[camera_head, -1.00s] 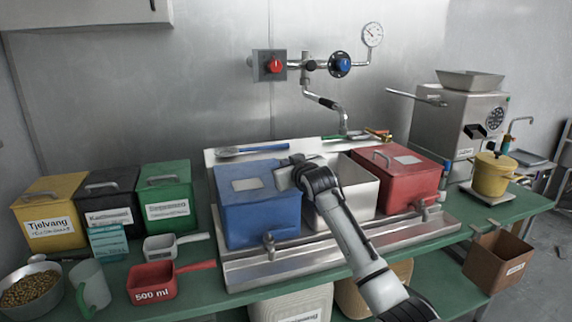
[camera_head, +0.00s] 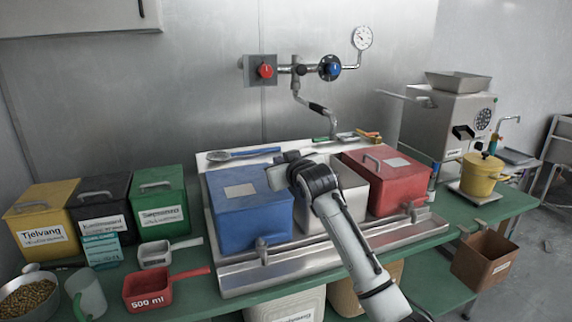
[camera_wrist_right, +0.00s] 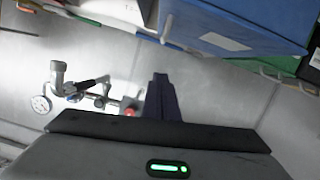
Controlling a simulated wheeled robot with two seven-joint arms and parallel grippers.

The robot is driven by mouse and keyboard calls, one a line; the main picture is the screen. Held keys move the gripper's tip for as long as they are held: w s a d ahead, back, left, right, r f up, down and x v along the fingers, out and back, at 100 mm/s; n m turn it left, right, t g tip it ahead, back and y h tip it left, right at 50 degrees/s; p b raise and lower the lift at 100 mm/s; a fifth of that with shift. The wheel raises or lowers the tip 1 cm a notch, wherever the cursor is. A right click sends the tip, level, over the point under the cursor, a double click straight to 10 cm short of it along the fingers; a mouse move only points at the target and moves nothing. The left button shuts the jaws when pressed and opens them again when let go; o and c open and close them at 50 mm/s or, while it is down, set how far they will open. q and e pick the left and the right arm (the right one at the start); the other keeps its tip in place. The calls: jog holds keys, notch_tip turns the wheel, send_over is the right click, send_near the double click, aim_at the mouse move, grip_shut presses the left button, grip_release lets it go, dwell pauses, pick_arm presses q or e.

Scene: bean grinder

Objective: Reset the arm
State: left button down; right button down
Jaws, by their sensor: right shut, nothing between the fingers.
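My right arm comes in from the bottom right of the head view, and its gripper (camera_head: 277,175) is over the right part of the blue box (camera_head: 250,215), near the white box (camera_head: 352,190). In the right wrist view the gripper's fingers (camera_wrist_right: 161,98) are together, with nothing held. The wrist view looks out toward the wall and appears turned over, with the blue box (camera_wrist_right: 240,25) at the top. My left gripper does not show.
A red box (camera_head: 388,185) stands right of the white one. Yellow (camera_head: 42,222), black and green boxes stand left, behind a red 500 ml scoop (camera_head: 150,288) and a bowl of beans (camera_head: 28,297). A grinder (camera_head: 450,120) and yellow pot (camera_head: 482,176) are right. The wall tap (camera_head: 318,105) hangs behind the boxes.

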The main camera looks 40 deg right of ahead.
jog(key=shift+v, duration=2.5)
jog(key=s+a+f+n+g+y, duration=0.1)
jog(key=s+a+f+g, duration=0.1)
jog(key=s+a+f, duration=0.6)
jog(key=s+a+f+n+g+y, duration=0.15)
jog(key=s+f, duration=0.25)
jog(key=f, duration=0.8)
jog(key=s+a+f+g+y, duration=0.15)
jog(key=s+a+f, duration=0.25)
jog(key=s, duration=0.5)
jog(key=s+a+f+n+g, duration=0.1)
jog(key=s+a+f+g, duration=0.2)
jog(key=s, duration=0.6)
jog(key=s+a+f+g+y, duration=0.1)
jog(key=s+a+f+g, duration=0.25)
jog(key=s, duration=0.55)
jog(key=w+a+f+t+y, duration=0.1)
jog(key=a+f+t, duration=0.1)
jog(key=f, duration=0.4)
jog(key=w+a+f+t+y, duration=0.1)
jog(key=w+a+f+t, duration=0.1)
jog(key=f, duration=0.5)
jog(key=shift+a+f+t, duration=0.15)
jog(key=shift+a+t, duration=0.5)
jog(key=shift+a, duration=0.35)
jog(key=shift+w, duration=0.1)
